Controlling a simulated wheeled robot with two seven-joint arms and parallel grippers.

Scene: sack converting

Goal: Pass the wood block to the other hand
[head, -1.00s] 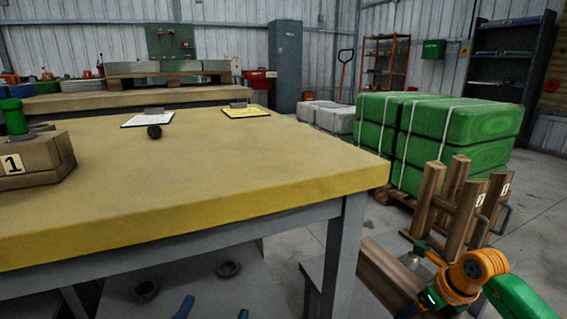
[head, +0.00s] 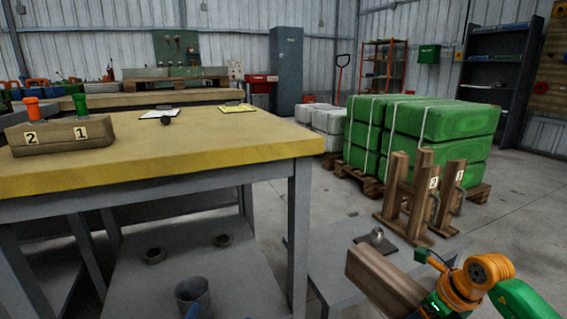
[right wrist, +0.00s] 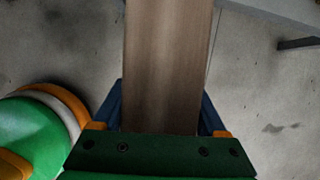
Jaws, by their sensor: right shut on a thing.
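The wood block (head: 378,278) is a long brown bar at the lower right of the head view. My right gripper (head: 432,303) is shut on it near its lower end, and the bar sticks out up and to the left. In the right wrist view the block (right wrist: 168,60) runs straight out from between the two blue fingers of the right gripper (right wrist: 160,112). The fingers press its two sides, and its far end is cut off by the frame. My left gripper is not in view.
A yellow-topped workbench (head: 200,142) fills the left, bearing a wooden holder (head: 60,135) numbered 2 and 1. A low grey surface (head: 335,250) lies behind the block. Wooden posts (head: 425,195) and green strapped bales (head: 420,130) stand beyond. Concrete floor is open at right.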

